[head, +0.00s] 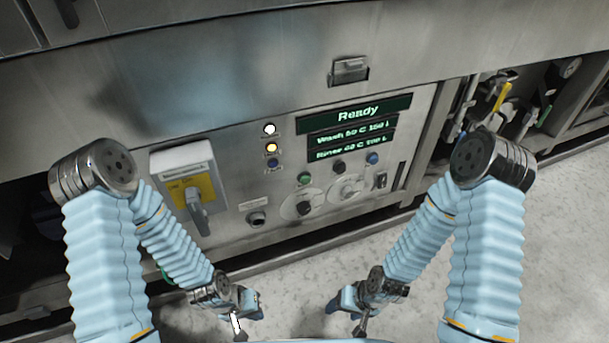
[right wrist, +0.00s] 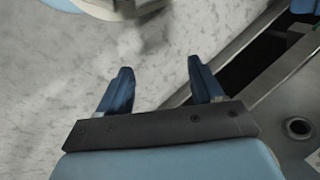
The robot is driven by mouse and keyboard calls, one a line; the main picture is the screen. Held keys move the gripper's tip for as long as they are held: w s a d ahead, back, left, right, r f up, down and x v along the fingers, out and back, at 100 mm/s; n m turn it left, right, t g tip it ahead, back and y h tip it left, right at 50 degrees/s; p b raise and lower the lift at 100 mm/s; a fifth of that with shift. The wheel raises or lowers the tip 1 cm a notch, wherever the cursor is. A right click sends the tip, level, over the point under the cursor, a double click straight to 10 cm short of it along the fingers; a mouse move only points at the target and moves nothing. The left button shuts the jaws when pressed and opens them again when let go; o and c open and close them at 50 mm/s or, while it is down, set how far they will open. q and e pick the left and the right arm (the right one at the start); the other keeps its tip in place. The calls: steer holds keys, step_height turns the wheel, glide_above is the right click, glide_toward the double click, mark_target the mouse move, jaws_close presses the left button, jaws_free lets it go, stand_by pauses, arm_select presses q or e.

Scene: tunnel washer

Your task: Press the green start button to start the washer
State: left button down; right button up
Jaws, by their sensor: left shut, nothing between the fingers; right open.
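The green start button (head: 304,178) is on the washer's control panel (head: 285,225), left of a black button and a blue button and below the displays. The upper display (head: 358,113) reads "Ready". My left gripper (head: 238,322) is shut and empty, low in the head view, well below and left of the green button. My right gripper (head: 350,312) is low in the head view, below and right of the button. In the right wrist view its two blue fingers (right wrist: 160,88) stand apart with only floor between them. Neither gripper touches the panel.
A grey box with a yellow plate and a rotary handle (head: 196,208) juts from the panel's left. Pipes and a yellow-handled valve (head: 502,97) are at the right. Speckled floor (head: 560,230) lies clear at the right.

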steer(key=shift+c, duration=0.2)
stand_by(0.3)
jaws_close()
stand_by(1.5)
